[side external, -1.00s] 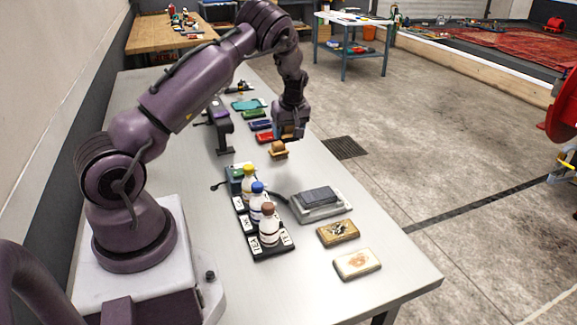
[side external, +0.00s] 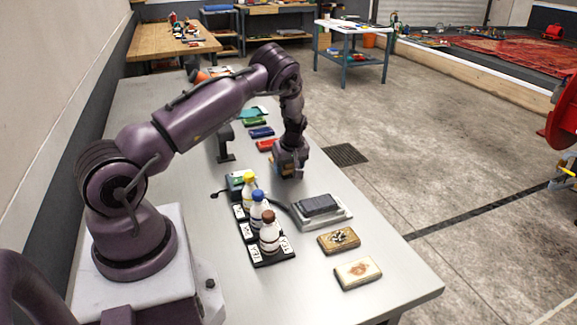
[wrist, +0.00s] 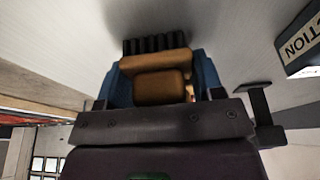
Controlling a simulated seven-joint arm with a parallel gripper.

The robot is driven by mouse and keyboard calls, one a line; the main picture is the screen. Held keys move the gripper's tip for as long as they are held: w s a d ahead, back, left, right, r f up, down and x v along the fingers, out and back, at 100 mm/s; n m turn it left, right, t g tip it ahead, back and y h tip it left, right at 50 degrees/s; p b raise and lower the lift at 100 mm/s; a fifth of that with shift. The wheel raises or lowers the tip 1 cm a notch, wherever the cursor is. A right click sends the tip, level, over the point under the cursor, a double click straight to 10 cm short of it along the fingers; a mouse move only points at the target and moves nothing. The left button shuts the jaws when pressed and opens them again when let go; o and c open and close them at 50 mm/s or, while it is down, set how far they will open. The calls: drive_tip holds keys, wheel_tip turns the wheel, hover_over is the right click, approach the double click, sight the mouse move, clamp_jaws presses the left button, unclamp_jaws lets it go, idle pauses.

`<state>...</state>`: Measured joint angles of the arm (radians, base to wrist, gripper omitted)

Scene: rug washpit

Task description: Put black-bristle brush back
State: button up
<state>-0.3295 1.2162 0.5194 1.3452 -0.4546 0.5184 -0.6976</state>
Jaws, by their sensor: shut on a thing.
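The black-bristle brush (wrist: 158,65) has a tan wooden body and a row of black bristles along its far edge in the wrist view. My gripper (wrist: 155,85) is shut on it, with a blue finger on each side of the wood. In the side external view my gripper (side external: 289,172) is low over the grey bench, behind the bottles and to the right of the red block. The brush is mostly hidden by the gripper there. I cannot tell whether the bristles touch the bench.
Red (side external: 267,145), blue (side external: 261,132) and green (side external: 254,122) blocks lie behind my gripper. Three capped bottles (side external: 268,236) stand in a labelled black rack. A grey device with a dark pad (side external: 318,205) and two tan blocks (side external: 338,240) lie nearer the front.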

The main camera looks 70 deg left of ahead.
drive_tip(key=o, duration=1)
drive_tip(key=shift+f, duration=0.1)
drive_tip(key=v, duration=1.2)
drive_tip(key=s+d+r+m+t+h, duration=0.35)
drive_tip(key=d+r+m, duration=0.45)
drive_tip(key=d+r, duration=1.1)
drive_tip(key=shift+s+d+r+m+t, duration=0.35)
drive_tip(key=shift+s+d+r+m, duration=0.3)
drive_tip(key=shift+s+d+m, duration=1.6)
drive_tip(key=shift+s+d+r+m+t, duration=0.35)
drive_tip(key=shift+s+d+r+m, duration=0.55)
drive_tip(key=shift+s+d, duration=1.55)
drive_tip(key=shift+s+d+r+m+t, duration=0.4)
drive_tip(key=shift+s+d+m, duration=1.25)
drive_tip(key=shift+s, duration=1.55)
